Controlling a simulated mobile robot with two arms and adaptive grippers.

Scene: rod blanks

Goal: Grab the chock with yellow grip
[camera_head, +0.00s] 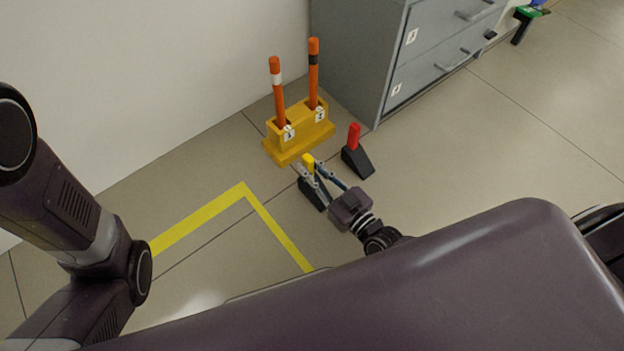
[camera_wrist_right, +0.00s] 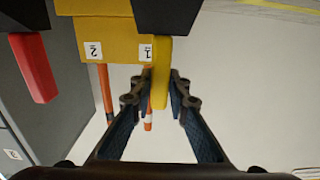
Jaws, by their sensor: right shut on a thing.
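The chock with yellow grip, a black wedge (camera_head: 311,194) with an upright yellow grip (camera_head: 307,161), is on the floor in front of the yellow stand. My right gripper (camera_head: 310,168) is shut on its yellow grip, one finger on each side. In the right wrist view the yellow grip (camera_wrist_right: 160,75) shows between the fingertips (camera_wrist_right: 160,95), with the black wedge (camera_wrist_right: 167,14) at the top edge. The gripper partly hides the wedge in the head view. My left arm shows at the left, but its gripper is out of view.
A black chock with red grip (camera_head: 354,137) stands close by on the right. The yellow stand (camera_head: 290,150) behind holds two orange rods (camera_head: 277,90) in slots marked 1 and 2. A grey drawer cabinet (camera_head: 365,60) is behind. Yellow floor tape (camera_head: 205,213) lies to the left on clear floor.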

